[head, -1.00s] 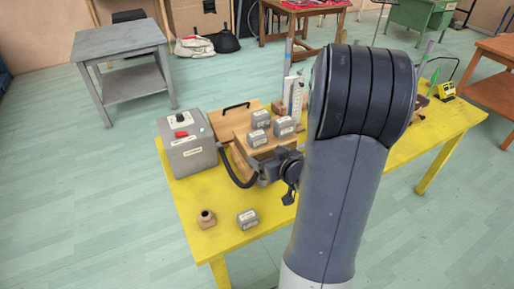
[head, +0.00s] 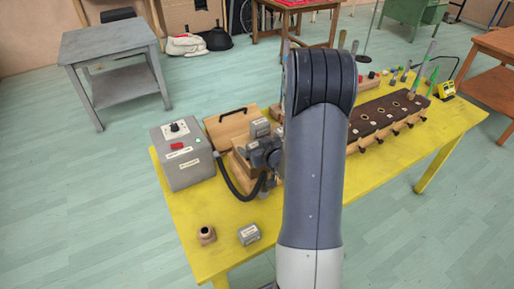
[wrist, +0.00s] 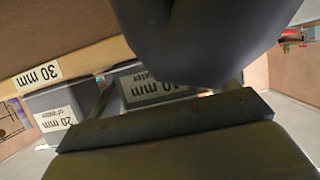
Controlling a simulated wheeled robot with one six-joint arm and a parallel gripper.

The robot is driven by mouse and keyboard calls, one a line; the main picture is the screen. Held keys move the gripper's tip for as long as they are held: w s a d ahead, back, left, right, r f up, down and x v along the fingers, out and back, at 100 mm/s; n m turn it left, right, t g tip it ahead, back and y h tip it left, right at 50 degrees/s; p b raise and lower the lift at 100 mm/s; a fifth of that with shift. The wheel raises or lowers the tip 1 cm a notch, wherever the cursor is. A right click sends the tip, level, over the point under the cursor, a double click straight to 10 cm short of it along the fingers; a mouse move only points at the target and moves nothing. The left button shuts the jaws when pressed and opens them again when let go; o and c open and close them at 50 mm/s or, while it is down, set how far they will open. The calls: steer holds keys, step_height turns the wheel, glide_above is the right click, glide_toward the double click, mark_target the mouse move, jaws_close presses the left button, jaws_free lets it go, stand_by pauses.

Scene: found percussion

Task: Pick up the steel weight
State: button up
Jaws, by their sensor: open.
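Several grey labelled blocks look like steel weights; I cannot tell which one is meant. One grey block (head: 260,127) sits on the wooden stack just behind my gripper (head: 262,158). Another grey block (head: 249,234) lies alone near the table's front edge. In the wrist view, a grey block with a "10 mm" label (wrist: 150,85) is close, partly hidden by my gripper (wrist: 195,92). A block labelled "20 mm" (wrist: 57,118) is to its left. My gripper is open at the stack; my arm hides part of the stack, and contact is unclear.
A grey box with a red switch and knob (head: 182,152) stands left of the stack. A small brown piece (head: 206,235) lies in front. A dark board with holes (head: 392,112) fills the table's right side.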

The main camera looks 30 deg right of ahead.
steer(key=shift+w+f, duration=0.2)
steer(key=shift+w, duration=0.25)
steer(key=shift+c, duration=0.3)
steer(key=c, duration=1.2)
